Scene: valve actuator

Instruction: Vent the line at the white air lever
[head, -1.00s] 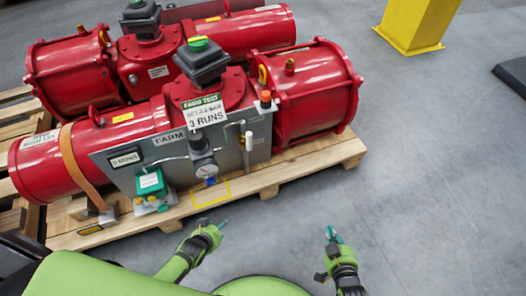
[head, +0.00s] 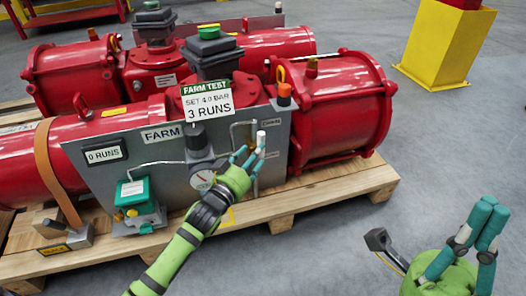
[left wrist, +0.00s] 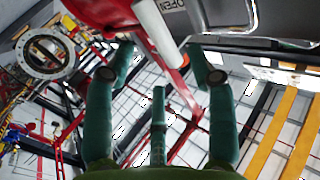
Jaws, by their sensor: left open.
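The white air lever (head: 261,140) stands upright at the right part of the grey panel (head: 170,177), beside the gauge. My left gripper (head: 250,152) is open, with its fingertips right at the lever. In the left wrist view, the white lever (left wrist: 158,32) slants between the two spread teal fingers (left wrist: 160,50), close to an OPEN label. I cannot tell whether a finger touches it. My right gripper (head: 493,208) is at the lower right, away from the panel; its teal fingers lie side by side and hold nothing visible.
A gauge with a dial (head: 203,180) and a green-topped unit (head: 133,193) sit on the panel's lower part. An orange-capped part (head: 284,94) and a red cylinder (head: 340,115) stand just right of the lever. The wooden pallet (head: 330,198) lies below.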

